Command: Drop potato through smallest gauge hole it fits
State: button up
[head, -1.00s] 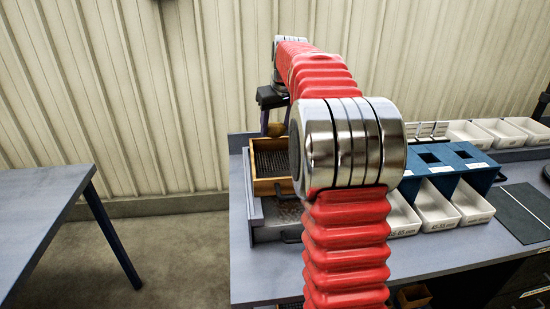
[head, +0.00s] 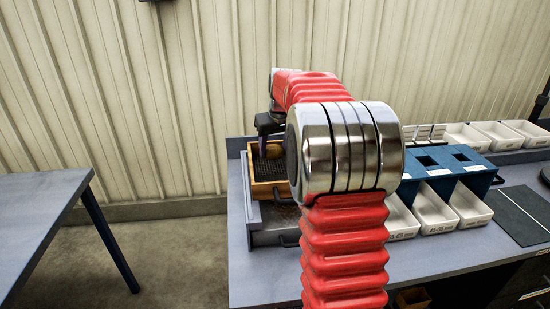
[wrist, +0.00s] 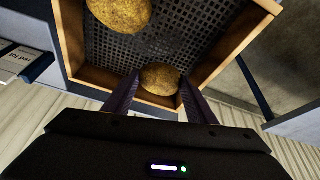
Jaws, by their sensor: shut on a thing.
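A brown potato (wrist: 160,79) sits between the two fingers of my gripper (wrist: 160,97) in the wrist view, and the fingers are shut on it. In the head view this potato (head: 274,151) shows low at the wooden tray (head: 268,193), partly behind a finger of my gripper (head: 268,142). I cannot tell if it touches the tray floor. A second potato (wrist: 120,13) lies on the dark mesh floor of the tray in the wrist view. The blue gauge (head: 480,181) with square holes stands on the bench to the right, partly hidden by my arm.
White bins (head: 433,212) with size labels stand under the gauge's front. More white bins (head: 501,136) line the back. A dark mat (head: 522,212) lies at the right. A separate table (head: 38,215) stands at the left, with a floor gap between.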

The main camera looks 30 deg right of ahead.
aim_at(274, 157)
jog(key=shift+f, duration=1.8)
jog(key=shift+f, duration=0.15)
jog(key=o, duration=1.1)
jog(key=v, duration=1.2)
jog(key=shift+a, duration=0.15)
